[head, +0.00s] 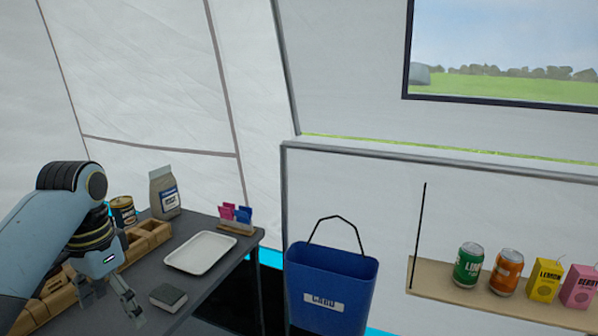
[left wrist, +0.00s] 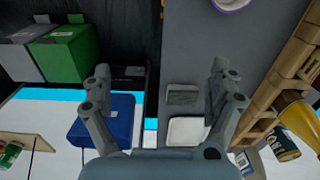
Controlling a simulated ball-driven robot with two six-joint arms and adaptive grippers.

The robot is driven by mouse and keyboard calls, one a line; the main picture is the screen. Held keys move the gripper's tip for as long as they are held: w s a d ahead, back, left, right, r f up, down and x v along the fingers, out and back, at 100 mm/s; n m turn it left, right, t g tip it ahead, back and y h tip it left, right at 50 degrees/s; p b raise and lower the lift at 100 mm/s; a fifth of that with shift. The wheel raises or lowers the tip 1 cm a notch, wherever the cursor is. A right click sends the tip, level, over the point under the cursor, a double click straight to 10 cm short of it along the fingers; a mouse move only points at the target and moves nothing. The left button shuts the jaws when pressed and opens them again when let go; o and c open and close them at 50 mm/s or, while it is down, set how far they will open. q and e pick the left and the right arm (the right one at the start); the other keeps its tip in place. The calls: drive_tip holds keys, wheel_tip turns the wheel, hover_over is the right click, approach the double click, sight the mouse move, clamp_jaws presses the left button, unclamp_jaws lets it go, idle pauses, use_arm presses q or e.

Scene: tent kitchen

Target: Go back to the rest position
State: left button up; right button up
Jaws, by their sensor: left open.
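My left gripper (head: 131,304) hangs over the dark grey table (head: 213,283) at the left of the head view, fingers pointing down. In the left wrist view its two fingers (left wrist: 160,92) are spread wide with nothing between them. A small dark box with a light top (head: 168,297) lies on the table just right of the gripper, apart from it. It also shows in the left wrist view (left wrist: 182,95). A white tray (head: 201,253) lies empty on the table behind that box. My right gripper is not in view.
A wooden divided rack (head: 146,243) runs along the table's left, with a dark can (head: 122,210) and a grey bag (head: 165,193) by it. A blue bin (head: 330,288) stands right of the table. A shelf (head: 450,284) holds cans and cartons. Green (left wrist: 68,52) and grey bins show in the wrist view.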

use_arm(q)
drive_tip(key=s+d+f+n+t, duration=0.15)
drive_tip(key=s+f, duration=0.25)
drive_tip(key=s, duration=0.8)
drive_tip(key=s+d+r+n+t, duration=0.1)
drive_tip(key=s+r, duration=0.1)
drive_tip(key=s, duration=0.5)
drive_tip(key=s+d+r+n+t, duration=0.1)
drive_tip(key=s+r, duration=0.2)
drive_tip(key=s, duration=0.3)
wheel_tip(320, 180, down, 30)
drive_tip(key=s+a+g+b, duration=0.2)
drive_tip(key=a+b, duration=0.1)
drive_tip(key=b, duration=0.1)
drive_tip(key=s+f+b, duration=0.2)
drive_tip(key=s+f, duration=1.6)
drive_tip(key=f, duration=0.1)
drive_tip(key=shift+s+a+f+g+y+b, duration=0.2)
drive_tip(key=shift+a+f+g+y+b, duration=0.1)
drive_tip(key=shift+a+g+y+b, duration=0.1)
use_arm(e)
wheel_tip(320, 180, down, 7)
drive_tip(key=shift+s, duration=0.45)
use_arm(q)
drive_tip(key=shift+n, duration=0.25)
